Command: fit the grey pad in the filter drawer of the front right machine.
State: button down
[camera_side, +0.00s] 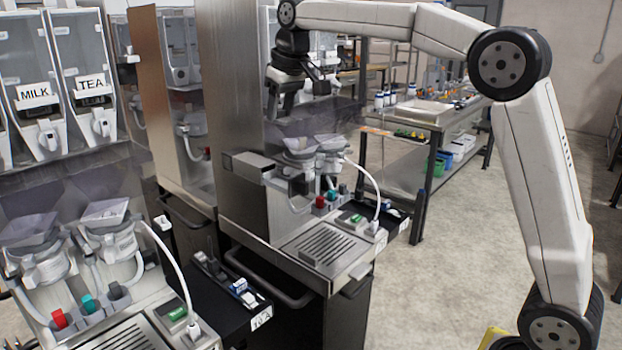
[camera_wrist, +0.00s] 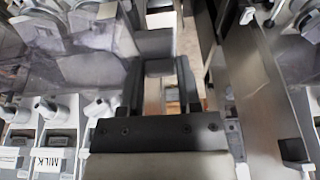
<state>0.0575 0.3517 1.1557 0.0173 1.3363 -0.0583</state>
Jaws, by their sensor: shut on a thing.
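My gripper (camera_side: 284,92) hangs in the air beside the steel side panel of the front right machine (camera_side: 228,85), above its cups and spouts. In the wrist view my gripper (camera_wrist: 160,78) is shut on a small dark grey piece (camera_wrist: 160,67) between its fingertips; it looks like the grey pad, mostly hidden by the fingers. A steel box (camera_side: 250,164), which looks like the filter drawer, juts from the machine low on its left. The pad is apart from it in the side view.
A clear sloping shield and two funnel cups (camera_side: 300,148) sit below my gripper. A drip tray (camera_side: 320,246) and a white hose (camera_side: 370,185) are at the machine's front. Another machine with MILK and TEA bins (camera_side: 92,88) stands at left. A bench (camera_side: 425,118) stands behind.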

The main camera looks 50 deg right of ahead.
send_over(283, 185)
notch_tip(283, 185, down, 8)
jog(key=shift+f, duration=0.1)
jog(key=shift+f, duration=0.1)
dwell(0.4)
jog(key=shift+f, duration=2.1)
jog(key=shift+f, duration=0.2)
jog(key=shift+s+f, duration=0.25)
jog(key=shift+f, duration=1)
dwell(0.8)
jog(key=c, duration=0.6)
grip_release()
jog(key=shift+v, duration=1.95)
jog(key=shift+w, duration=0.15)
